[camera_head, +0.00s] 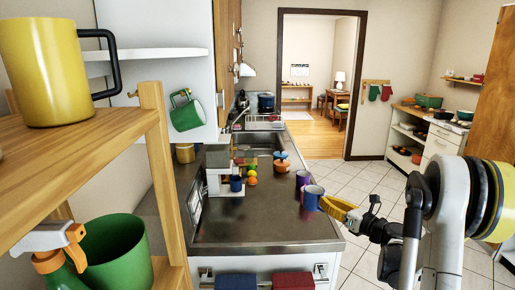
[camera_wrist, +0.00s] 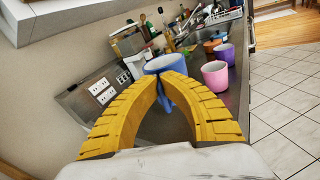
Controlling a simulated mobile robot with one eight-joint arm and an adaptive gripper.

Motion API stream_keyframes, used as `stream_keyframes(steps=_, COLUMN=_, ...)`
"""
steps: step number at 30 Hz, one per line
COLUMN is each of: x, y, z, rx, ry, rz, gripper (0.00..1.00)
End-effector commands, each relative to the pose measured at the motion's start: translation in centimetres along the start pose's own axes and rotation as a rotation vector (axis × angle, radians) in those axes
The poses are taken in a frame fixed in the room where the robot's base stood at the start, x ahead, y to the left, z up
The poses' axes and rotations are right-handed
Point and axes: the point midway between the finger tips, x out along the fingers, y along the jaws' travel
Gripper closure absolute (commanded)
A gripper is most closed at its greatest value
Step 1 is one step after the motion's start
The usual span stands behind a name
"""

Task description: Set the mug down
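A blue mug (camera_head: 312,197) is at the near right part of the dark counter, at the tip of my gripper (camera_head: 323,203). In the wrist view the blue mug (camera_wrist: 164,64) shows just beyond my yellow fingertips (camera_wrist: 164,80). The fingers curve together, and a blue strip, likely its handle, shows between them. The mug looks roughly upright. I cannot tell whether its base touches the counter. The fingers hide its lower near part.
A purple mug (camera_head: 302,179) stands close behind; a pink mug (camera_wrist: 215,75) stands to the right in the wrist view. A coffee machine (camera_head: 214,182) stands left on the counter (camera_head: 265,228), whose near middle is clear. A wooden shelf (camera_head: 90,150) is at left.

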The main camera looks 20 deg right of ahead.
Motion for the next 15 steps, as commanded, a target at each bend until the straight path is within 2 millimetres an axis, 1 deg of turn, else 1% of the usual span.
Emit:
stream_keyframes(steps=1, x=-0.8, y=-0.9, z=0.1, rx=-0.005, ry=-0.003, rz=0.009, gripper=1.00)
stream_keyframes(steps=3, x=-1.5, y=-1.6, z=0.2, rx=-0.011, ry=-0.004, rz=0.024, gripper=1.00)
stream_keyframes(steps=5, x=-1.9, y=-1.9, z=0.1, rx=-0.015, ry=-0.005, rz=0.032, gripper=1.00)
stream_keyframes(steps=7, x=-1.6, y=-1.8, z=-0.3, rx=-0.018, ry=-0.006, rz=0.040, gripper=1.00)
stream_keyframes(steps=11, x=0.3, y=-0.8, z=-2.1, rx=-0.019, ry=-0.005, rz=0.045, gripper=1.00)
stream_keyframes(steps=15, x=3.2, y=0.7, z=-4.4, rx=-0.018, ry=-0.005, rz=0.045, gripper=1.00)
